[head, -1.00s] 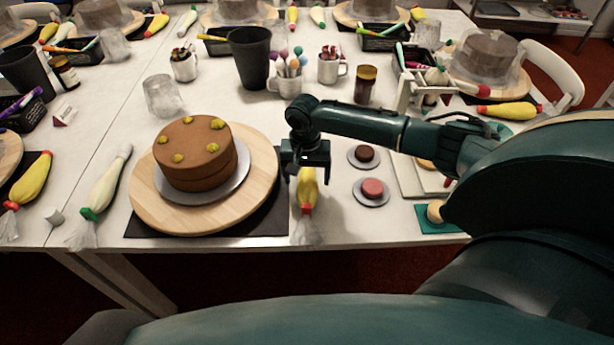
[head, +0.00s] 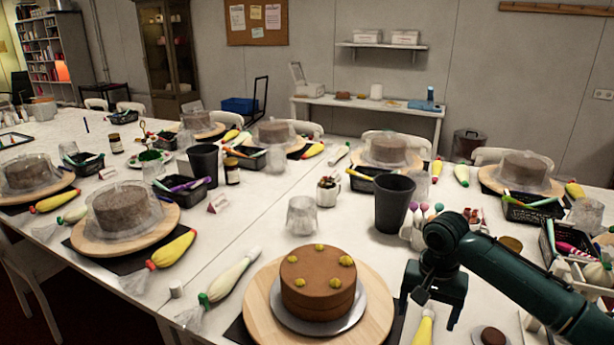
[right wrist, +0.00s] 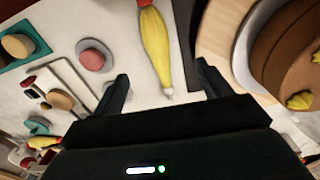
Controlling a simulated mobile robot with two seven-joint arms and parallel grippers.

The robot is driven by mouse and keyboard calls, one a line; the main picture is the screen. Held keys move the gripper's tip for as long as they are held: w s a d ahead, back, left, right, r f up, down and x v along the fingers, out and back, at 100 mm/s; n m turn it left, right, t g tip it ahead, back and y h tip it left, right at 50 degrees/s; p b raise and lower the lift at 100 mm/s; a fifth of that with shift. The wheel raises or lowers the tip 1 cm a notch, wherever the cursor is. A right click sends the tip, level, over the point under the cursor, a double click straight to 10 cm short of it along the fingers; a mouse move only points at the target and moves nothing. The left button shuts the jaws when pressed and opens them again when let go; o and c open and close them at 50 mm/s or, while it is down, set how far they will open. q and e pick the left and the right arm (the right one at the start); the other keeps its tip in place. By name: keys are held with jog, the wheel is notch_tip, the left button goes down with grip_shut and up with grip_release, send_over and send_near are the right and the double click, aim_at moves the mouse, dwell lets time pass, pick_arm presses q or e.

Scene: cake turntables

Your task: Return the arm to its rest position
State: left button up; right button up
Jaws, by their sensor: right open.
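My right gripper (head: 433,297) hangs over the table just right of the wooden turntable (head: 262,318), pointing down, with its fingers apart and nothing between them. In the right wrist view its open fingers (right wrist: 165,97) frame bare table and the tip of a yellow piping bag (right wrist: 155,45). The brown cake (head: 318,290) with yellow dabs stands on the turntable, and it also shows at the right of the right wrist view (right wrist: 290,50). My left gripper is in neither view.
A black cup (head: 393,203) stands behind my right gripper. A white piping bag (head: 233,276) lies left of the turntable. Small discs, one with a pink top (right wrist: 93,60), lie near the gripper.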

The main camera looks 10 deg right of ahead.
jog(key=s+a+f+n+t+y, duration=0.2)
jog(key=s+a+f+n, duration=0.6)
jog(key=s+a, duration=0.45)
jog(key=s+d+t+h, duration=0.2)
jog(key=s+d, duration=0.2)
jog(key=s, duration=0.9)
jog(key=w+a+f+n+t+y, duration=0.1)
jog(key=w+a+f+t+y, duration=0.2)
jog(key=w+a+f+t, duration=0.2)
jog(key=shift+w+a+f+n+t+y, duration=0.3)
jog(key=shift+w+a+f+n+t, duration=0.1)
jog(key=shift+w+a+t, duration=0.4)
